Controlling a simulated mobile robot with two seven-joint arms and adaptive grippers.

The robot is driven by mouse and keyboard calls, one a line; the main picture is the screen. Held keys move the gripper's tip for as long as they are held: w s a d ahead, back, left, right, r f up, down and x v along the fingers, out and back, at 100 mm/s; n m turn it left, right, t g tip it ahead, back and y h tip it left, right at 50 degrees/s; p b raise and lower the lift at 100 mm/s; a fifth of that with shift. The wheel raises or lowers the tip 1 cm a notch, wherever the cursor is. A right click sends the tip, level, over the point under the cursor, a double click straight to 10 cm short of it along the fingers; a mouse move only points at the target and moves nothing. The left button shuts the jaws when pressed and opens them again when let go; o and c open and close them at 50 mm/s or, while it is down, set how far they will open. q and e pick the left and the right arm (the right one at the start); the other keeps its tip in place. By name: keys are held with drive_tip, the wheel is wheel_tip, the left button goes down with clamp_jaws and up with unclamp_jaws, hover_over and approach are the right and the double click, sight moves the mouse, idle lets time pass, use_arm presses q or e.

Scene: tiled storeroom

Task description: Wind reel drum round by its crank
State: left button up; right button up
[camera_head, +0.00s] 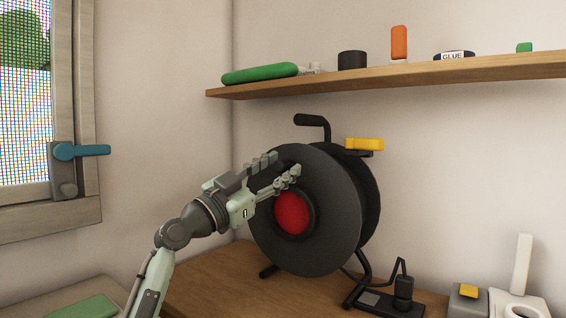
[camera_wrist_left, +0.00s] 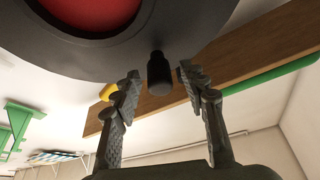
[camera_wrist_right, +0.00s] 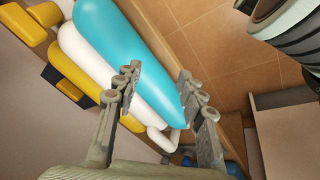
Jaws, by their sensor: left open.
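The black reel drum (camera_head: 335,230) with a red hub (camera_head: 292,214) stands upright in its frame on the wooden worktop. My left gripper (camera_head: 282,168) is at the upper left of its front face. In the left wrist view, the black crank knob (camera_wrist_left: 159,76) sticks out from the drum disc (camera_wrist_left: 190,30). My left gripper (camera_wrist_left: 153,78) is open, with one finger on each side of the knob and visible gaps between. The knob is hard to make out in the head view. My right gripper (camera_wrist_right: 158,85) shows only in its wrist view, open, away from the reel.
A shelf (camera_head: 420,74) with several small items runs above the reel. A black plug block (camera_head: 385,303) lies at its right foot. A window with a blue handle (camera_head: 90,150) is at left.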

use_arm(q)
drive_tip(key=shift+w+d+r, duration=0.25)
drive_tip(key=shift+w+d, duration=0.2)
drive_tip(key=shift+d, duration=0.05)
clamp_jaws()
